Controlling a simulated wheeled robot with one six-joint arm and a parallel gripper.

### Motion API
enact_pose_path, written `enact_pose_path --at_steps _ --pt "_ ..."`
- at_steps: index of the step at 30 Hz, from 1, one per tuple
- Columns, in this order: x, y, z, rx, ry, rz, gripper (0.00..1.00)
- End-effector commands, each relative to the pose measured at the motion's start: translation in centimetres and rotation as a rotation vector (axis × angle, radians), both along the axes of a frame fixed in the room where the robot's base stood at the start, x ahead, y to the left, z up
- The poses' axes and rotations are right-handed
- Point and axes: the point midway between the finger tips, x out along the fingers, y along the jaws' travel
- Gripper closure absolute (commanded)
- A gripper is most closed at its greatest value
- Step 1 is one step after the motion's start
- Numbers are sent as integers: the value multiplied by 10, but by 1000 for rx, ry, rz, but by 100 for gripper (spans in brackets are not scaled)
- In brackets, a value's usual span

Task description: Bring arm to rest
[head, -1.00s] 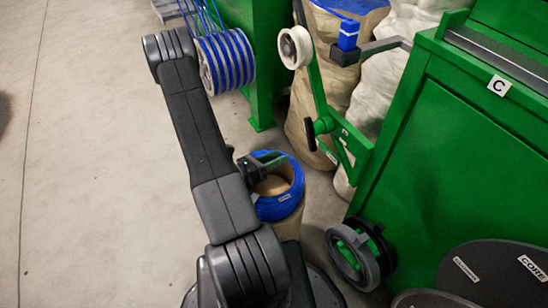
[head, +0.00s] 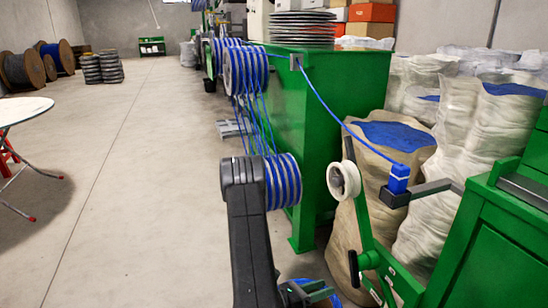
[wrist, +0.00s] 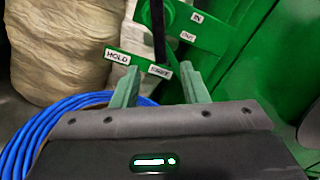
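My gripper (wrist: 163,88) shows in the wrist view with its two green fingers spread apart and nothing between them. In the head view only part of my gripper (head: 308,292) shows at the bottom edge, beside my dark arm. A blue cable coil (wrist: 50,125) lies to the left of and below the fingers in the wrist view. In the head view only a sliver of the coil (head: 330,291) shows at the bottom edge. Beyond the fingers is a green lever plate (wrist: 140,64) labelled HOLD, with IN and OUT labels above it.
A green machine (head: 335,110) with blue cable spools (head: 245,72) stands ahead. Sacks (head: 375,165) stand to the right of it, near a white reel (head: 343,180) on a green arm. A green cabinet (head: 500,245) is at the right. The floor (head: 130,190) on the left is open, with a white table (head: 20,110) at its edge.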

Motion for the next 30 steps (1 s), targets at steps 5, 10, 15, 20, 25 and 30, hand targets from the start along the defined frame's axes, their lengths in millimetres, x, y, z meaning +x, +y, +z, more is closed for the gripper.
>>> enact_pose_path --at_steps 5,10,15,20,25,30 --pt "5 -18 -1 1 0 -4 60" --pt "11 -35 -1 0 -1 -4 60" --pt "17 -52 -1 1 -3 -5 60" --pt "23 -69 -1 1 -3 -5 60" --pt "29 -87 -1 0 -3 -4 60" --pt "35 -100 0 0 -3 -2 60"
